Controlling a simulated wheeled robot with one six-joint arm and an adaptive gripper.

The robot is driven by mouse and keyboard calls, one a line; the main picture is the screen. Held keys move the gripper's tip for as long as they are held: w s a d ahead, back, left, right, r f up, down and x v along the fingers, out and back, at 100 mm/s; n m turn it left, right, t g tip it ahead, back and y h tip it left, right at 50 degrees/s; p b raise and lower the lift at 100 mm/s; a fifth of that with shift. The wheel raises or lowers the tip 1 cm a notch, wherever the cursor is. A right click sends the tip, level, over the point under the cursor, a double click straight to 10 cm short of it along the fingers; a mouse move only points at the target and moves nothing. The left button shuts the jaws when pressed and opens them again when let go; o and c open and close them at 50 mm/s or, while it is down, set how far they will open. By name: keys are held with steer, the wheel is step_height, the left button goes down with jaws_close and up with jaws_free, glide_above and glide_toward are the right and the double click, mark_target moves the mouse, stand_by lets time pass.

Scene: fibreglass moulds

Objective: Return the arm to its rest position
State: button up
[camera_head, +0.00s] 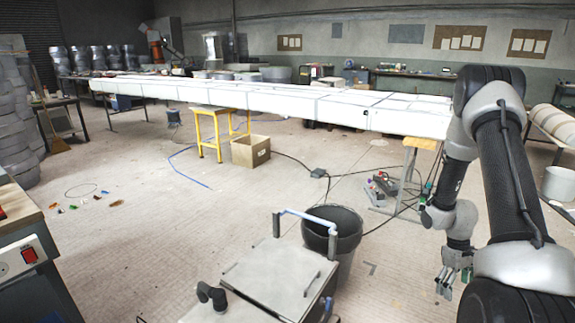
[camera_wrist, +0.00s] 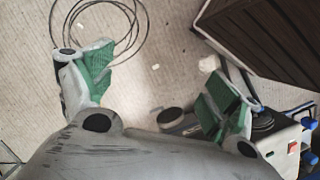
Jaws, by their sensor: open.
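My arm stands at the right of the head view, folded with its forearm hanging down. My gripper (camera_head: 452,280) is at its lower end, pointing down over the floor. In the wrist view the two green-padded fingers of my gripper (camera_wrist: 150,85) are spread wide apart. Nothing is between them but floor. A loop of dark cable (camera_wrist: 98,8) lies on the floor beyond the left finger.
A grey bin (camera_head: 335,240) and a lidded grey box (camera_head: 275,275) stand left of my gripper. A long white mould (camera_head: 290,100) crosses the room behind. A cardboard box (camera_head: 250,151), yellow trestle (camera_head: 218,130) and cables lie farther off. Open floor spreads left of centre.

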steer(key=s+a+r+m+t, duration=0.1)
steer(key=s+a+r, duration=0.4)
steer(key=r, duration=0.9)
steer(key=s+a+r+m+t, duration=0.1)
steer(key=s+a+r+t, duration=0.3)
steer(key=r, duration=1)
steer(key=s+a+r+m+t+y, duration=0.1)
steer(key=s+a+r+t, duration=0.1)
steer(key=s+a+r, duration=0.5)
steer(key=a+r, duration=0.3)
steer(key=r, duration=0.4)
steer(key=shift+s+a+r, duration=0.2)
steer(key=shift+a+r, duration=0.05)
steer(key=shift+a, duration=0.1)
steer(key=shift+c, duration=0.3)
